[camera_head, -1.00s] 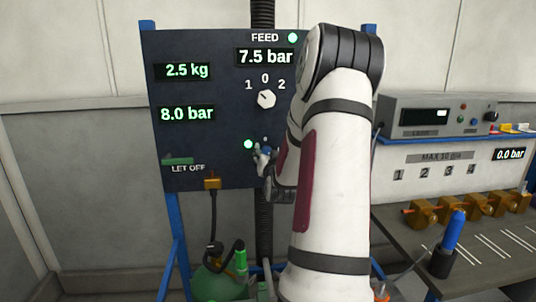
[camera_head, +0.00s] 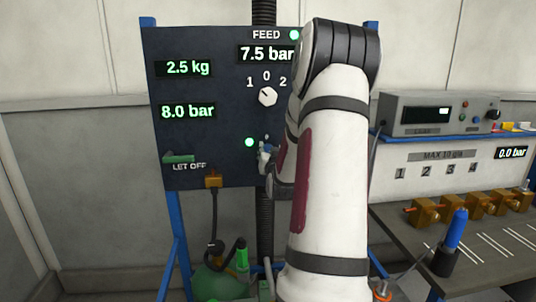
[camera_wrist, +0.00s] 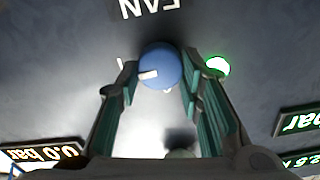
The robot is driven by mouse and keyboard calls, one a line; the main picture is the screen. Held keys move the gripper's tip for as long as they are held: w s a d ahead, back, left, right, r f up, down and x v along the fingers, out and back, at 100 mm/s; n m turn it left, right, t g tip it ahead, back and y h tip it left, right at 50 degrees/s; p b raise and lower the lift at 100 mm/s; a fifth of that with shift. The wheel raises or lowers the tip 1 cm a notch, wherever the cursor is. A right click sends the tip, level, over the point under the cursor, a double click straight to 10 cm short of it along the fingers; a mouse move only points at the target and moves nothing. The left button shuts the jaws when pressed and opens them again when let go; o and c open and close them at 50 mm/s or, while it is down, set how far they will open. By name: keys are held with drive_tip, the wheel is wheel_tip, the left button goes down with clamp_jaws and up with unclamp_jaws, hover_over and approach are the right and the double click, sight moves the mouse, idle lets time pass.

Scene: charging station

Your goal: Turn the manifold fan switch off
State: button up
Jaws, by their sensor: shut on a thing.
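The fan switch is a round blue knob (camera_wrist: 160,66) with a white pointer mark, under an upside-down FAN label (camera_wrist: 150,8) in the wrist view. The mark points left and slightly down there. My gripper (camera_wrist: 161,72) has its teal-padded fingers on both sides of the knob and is shut on it. A lit lamp with a green rim (camera_wrist: 217,66) is to the right of the knob. In the head view, the lamp (camera_head: 249,142) is lit green on the dark panel (camera_head: 215,140). My arm hides much of the gripper and knob there.
A white FEED selector (camera_head: 267,97) marked 1, 0, 2 sits above. A LET OFF handle (camera_head: 178,158) is at the panel's lower left. A bench (camera_head: 400,225) with brass valves (camera_head: 480,205) and a blue-handled tool (camera_head: 455,230) stands at right.

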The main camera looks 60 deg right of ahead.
drive_tip(key=n+b, duration=0.5)
drive_tip(key=b, duration=0.2)
drive_tip(key=n+b, duration=0.6)
drive_tip(key=b, duration=0.1)
drive_tip(key=n+b, duration=0.6)
drive_tip(key=b, duration=0.1)
drive_tip(key=shift+w+a+f, duration=0.2)
drive_tip(key=shift+w+f, duration=0.05)
drive_tip(key=shift+f, duration=0.05)
drive_tip(key=o, duration=1.2)
drive_tip(key=shift+c, duration=0.2)
drive_tip(key=shift+r, duration=0.1)
drive_tip(key=v, duration=1.2)
